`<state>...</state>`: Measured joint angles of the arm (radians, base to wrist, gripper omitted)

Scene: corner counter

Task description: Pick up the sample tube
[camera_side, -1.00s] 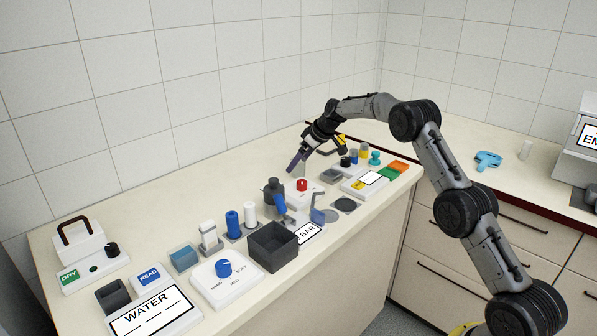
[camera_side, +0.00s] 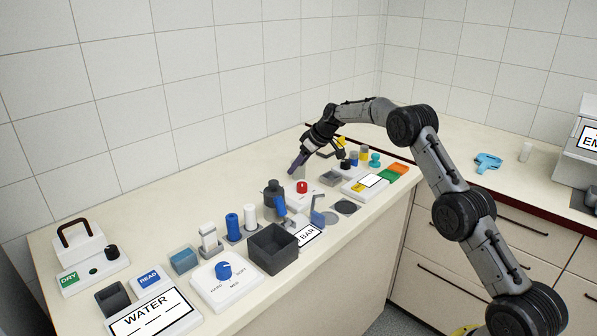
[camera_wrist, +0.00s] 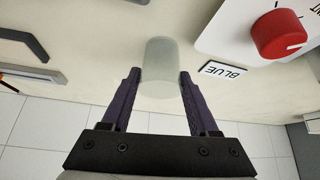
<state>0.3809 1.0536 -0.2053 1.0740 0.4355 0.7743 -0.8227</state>
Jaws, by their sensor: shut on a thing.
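The sample tube (camera_wrist: 161,62) is a pale, translucent cylinder between my two fingers in the wrist view. My gripper (camera_wrist: 160,76) is shut on it, with one dark purple finger at each side. In the side view my gripper (camera_side: 297,164) is at the back of the counter, behind the block with the red knob. The tube is too small and too covered by the fingers there to make out clearly. I cannot tell whether its base touches the counter.
A white block with a red knob (camera_wrist: 280,35) and a BLUE label (camera_wrist: 222,70) lies close to the right of the tube. A dark bottle (camera_side: 273,193) and a black open box (camera_side: 273,250) stand nearer the front.

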